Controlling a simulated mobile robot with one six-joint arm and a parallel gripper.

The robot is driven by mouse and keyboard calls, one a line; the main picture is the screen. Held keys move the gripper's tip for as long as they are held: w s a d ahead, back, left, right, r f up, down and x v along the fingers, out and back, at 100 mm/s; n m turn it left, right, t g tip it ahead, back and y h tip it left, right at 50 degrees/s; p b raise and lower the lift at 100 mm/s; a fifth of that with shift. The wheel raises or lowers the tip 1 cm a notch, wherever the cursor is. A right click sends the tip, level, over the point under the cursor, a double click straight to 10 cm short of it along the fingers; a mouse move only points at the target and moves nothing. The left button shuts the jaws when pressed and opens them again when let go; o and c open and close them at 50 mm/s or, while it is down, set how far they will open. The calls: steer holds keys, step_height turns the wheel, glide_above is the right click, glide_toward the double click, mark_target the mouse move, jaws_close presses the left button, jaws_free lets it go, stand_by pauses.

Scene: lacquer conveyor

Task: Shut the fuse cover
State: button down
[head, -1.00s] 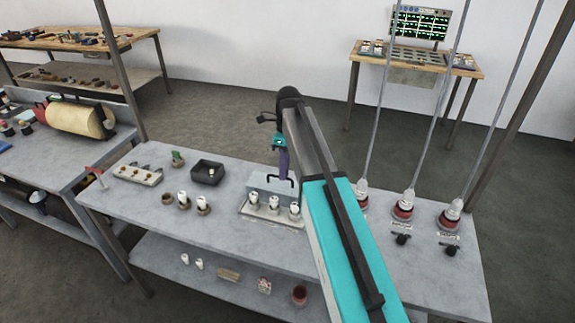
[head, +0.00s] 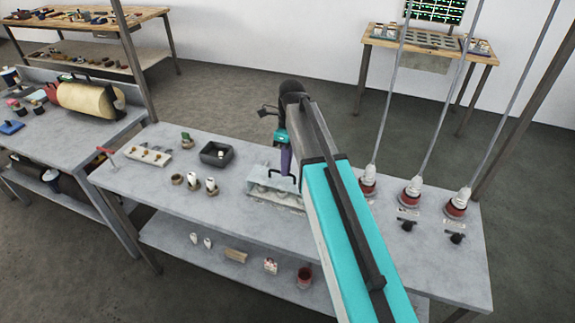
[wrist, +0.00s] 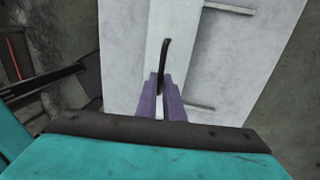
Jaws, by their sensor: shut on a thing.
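The fuse cover (head: 262,174) is a pale panel with a black bar handle (head: 271,177), over the fuse block on the near table. The fuse block's base (head: 270,199) shows along the front, and its white fuses are no longer clear to see. My gripper (head: 287,172) is at the handle, with its purple fingers pointing down. In the wrist view my gripper (wrist: 161,92) is shut on the black handle (wrist: 166,58), with the pale cover (wrist: 152,45) beneath it. Whether the cover lies fully flat is hard to tell.
To the left on the table stand a dark tray (head: 212,160), small cups with white fuses (head: 210,184) and a white rack (head: 148,154). To the right, red-based fittings (head: 411,192) with tall rods stand close to my arm. The table's front strip is clear.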

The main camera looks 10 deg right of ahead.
steer(key=c, duration=1.9)
jaws_free()
steer(key=shift+s+a, duration=0.2)
steer(key=shift+d, duration=0.1)
steer(key=shift+w, duration=0.1)
steer(key=shift+w+d+r+b, duration=0.1)
steer(key=shift+w+r+b, duration=0.1)
steer(key=shift+r, duration=0.35)
steer(key=shift+w+r+b, duration=0.1)
steer(key=shift+r+b, duration=0.05)
steer(key=shift+r, duration=0.35)
step_height(320, 180, up, 12)
steer(key=w+d+p, duration=0.1)
steer(key=p, duration=0.1)
steer(key=shift+w+f, duration=0.25)
steer(key=shift+w, duration=0.05)
